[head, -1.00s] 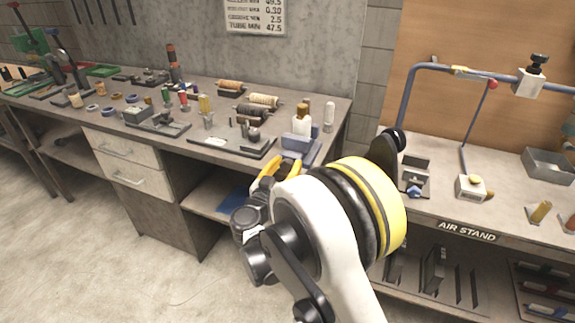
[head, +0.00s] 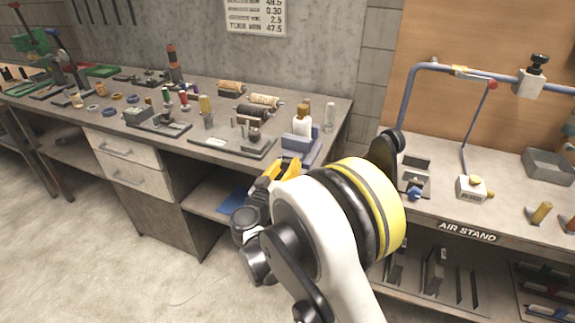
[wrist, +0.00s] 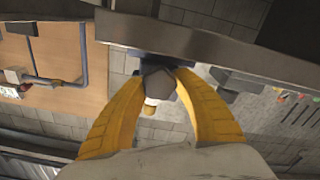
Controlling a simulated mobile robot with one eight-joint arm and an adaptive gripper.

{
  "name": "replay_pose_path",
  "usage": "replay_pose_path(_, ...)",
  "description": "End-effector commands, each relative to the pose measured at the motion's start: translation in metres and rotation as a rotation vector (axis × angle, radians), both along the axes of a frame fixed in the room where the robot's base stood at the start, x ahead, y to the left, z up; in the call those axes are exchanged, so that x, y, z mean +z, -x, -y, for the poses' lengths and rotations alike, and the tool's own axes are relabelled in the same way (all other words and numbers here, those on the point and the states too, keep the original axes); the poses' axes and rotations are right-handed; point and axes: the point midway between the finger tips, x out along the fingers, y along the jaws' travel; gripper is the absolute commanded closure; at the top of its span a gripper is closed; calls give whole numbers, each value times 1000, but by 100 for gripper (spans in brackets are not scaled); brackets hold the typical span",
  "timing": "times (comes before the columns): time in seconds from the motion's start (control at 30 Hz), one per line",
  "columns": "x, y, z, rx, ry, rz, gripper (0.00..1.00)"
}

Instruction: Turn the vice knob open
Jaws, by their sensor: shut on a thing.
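The blue-grey vice (head: 301,146) sits at the front right edge of the left workbench in the head view. My gripper (wrist: 162,72) shows yellow fingers in the wrist view. They are shut on a grey faceted knob (wrist: 160,84), one finger on each side, just in front of the dark blue vice body (wrist: 152,62). In the head view my gripper (head: 287,170) is at the bench's front edge, below the vice. The knob is hidden there by my fingers and wrist.
A bottle with a brown cap (head: 302,122) stands by the vice. Spools and small tools cover the left workbench (head: 225,140). The air stand bench (head: 440,205) is close to the right of my wrist. Open floor lies in front.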

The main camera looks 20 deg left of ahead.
Motion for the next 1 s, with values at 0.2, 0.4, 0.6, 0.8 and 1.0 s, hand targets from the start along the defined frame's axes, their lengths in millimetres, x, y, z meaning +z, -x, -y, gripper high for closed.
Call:
replay_pose_path(0.2,0,0,0,-1,108,-8,95)
replay_pose_path(0.4,0,0,-1,-1,160,-12,95)
replay_pose_path(0.6,0,0,-1,-1,172,-13,95)
replay_pose_path(0.8,0,0,-1,-1,172,-13,95)
replay_pose_path(1.0,0,0,-1,0,170,-13,42)
